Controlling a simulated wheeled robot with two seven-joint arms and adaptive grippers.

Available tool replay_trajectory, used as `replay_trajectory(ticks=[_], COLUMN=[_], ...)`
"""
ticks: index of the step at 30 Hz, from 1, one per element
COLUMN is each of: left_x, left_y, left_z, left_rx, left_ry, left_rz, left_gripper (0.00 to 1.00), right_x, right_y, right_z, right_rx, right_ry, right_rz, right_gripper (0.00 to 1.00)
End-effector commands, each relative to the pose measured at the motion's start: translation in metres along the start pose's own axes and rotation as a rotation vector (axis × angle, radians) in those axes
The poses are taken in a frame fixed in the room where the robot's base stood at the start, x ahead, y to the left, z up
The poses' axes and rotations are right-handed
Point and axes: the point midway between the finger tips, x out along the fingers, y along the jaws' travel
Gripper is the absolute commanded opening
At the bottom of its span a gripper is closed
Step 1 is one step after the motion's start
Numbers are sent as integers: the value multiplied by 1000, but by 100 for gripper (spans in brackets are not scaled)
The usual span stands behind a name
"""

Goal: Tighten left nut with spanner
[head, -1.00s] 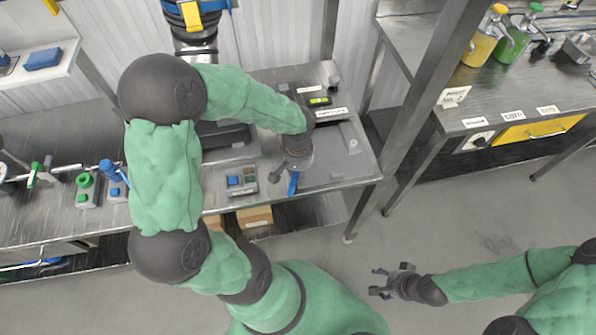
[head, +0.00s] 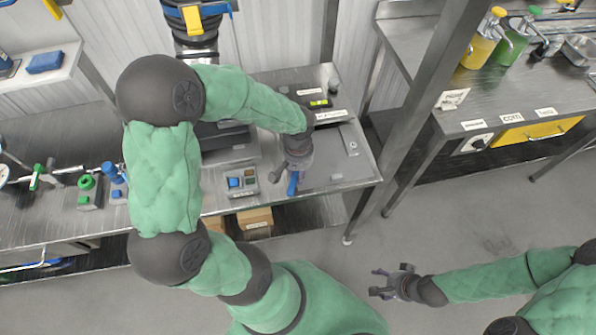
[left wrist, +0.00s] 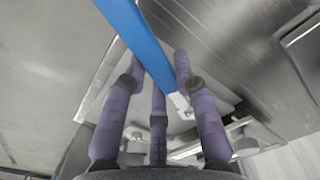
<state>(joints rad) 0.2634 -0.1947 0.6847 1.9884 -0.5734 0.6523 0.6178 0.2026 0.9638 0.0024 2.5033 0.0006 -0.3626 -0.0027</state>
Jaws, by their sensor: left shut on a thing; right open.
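My left gripper (head: 292,172) is shut on a blue-handled spanner (head: 293,185) over the steel bench, at the front left of a grey panel (head: 325,178). In the left wrist view the spanner's blue handle (left wrist: 139,40) runs diagonally between the purple-grey fingers of the left gripper (left wrist: 160,85). A short bright metal part (left wrist: 180,102) shows at the handle's lower end. I cannot make out the left nut; the arm and fingers cover part of the panel. My right gripper (head: 390,283) is open and empty above the floor at the lower right.
A small box with blue and green buttons (head: 241,181) stands left of the left gripper. Other devices with green (head: 88,190) and blue (head: 114,182) parts stand further left on the bench. A grey post (head: 425,90) rises to the right. Open floor (head: 450,220) lies in front.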

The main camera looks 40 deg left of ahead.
Motion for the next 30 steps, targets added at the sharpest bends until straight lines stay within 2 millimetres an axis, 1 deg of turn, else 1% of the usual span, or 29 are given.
replay_trajectory(ticks=[14, 30], left_x=[-2, -25], left_y=[0, 0], left_z=[0, 0], left_rx=[0, 0], left_ry=[0, 1], left_rz=[0, 0], left_gripper=[0, 0], right_x=[-2, -17], right_y=[-1, -6], right_z=[0, 1], right_rx=[0, 0], right_ry=[0, 0], right_rz=[0, 0], right_gripper=[64, 64])
